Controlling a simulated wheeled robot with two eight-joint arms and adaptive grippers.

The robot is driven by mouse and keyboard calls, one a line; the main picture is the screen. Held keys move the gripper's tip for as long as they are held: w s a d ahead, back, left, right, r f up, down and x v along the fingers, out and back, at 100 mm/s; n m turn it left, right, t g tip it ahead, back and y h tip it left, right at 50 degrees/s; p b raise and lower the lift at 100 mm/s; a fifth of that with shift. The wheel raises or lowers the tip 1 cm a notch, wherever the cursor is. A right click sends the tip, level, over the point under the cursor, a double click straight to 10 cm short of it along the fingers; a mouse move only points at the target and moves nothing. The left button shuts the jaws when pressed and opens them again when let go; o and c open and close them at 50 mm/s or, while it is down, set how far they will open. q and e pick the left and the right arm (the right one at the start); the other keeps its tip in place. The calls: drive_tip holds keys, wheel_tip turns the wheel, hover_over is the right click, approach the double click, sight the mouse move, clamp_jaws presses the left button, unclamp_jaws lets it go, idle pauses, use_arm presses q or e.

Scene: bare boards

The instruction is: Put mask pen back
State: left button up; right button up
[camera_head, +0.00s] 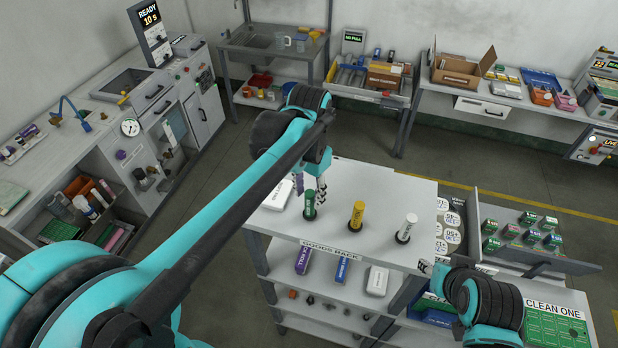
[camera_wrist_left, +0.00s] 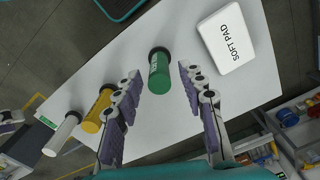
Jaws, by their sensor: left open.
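Three thick pens stand upright on the white top of the GOODS BACK rack (camera_head: 330,228): a green pen (camera_head: 309,205), a yellow pen (camera_head: 356,216) and a white pen (camera_head: 406,229). Their lettering is too small to tell which is the mask pen. My left gripper (camera_head: 321,188) is open and empty just above and behind the green pen. In the left wrist view the green pen (camera_wrist_left: 159,72) shows between and beyond the open fingers (camera_wrist_left: 162,92); no contact shows. My right gripper (camera_head: 438,273) is partly visible at the rack's right side; its fingers are unclear.
A white SOFT PAD box (camera_wrist_left: 226,38) lies beside the green pen. A purple box (camera_head: 304,260), a blue box and a white box lie on the shelf below. At right are round white labels and a tray of green items (camera_head: 525,236).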

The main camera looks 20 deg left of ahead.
use_arm(q)
wheel_tip(320, 180, up, 6)
drive_tip(key=shift+s+r, duration=0.1)
drive_tip(key=shift+s+a, duration=0.2)
drive_tip(key=shift+s, duration=0.1)
drive_tip(key=s+a+f+n+t, duration=0.4)
drive_tip(key=s+f+t, duration=0.3)
drive_tip(key=s+f, duration=0.2)
drive_tip(key=shift+f+n, duration=0.4)
drive_tip(key=shift+f, duration=0.1)
drive_tip(key=shift+s+a, duration=0.1)
drive_tip(key=shift+s, duration=0.15)
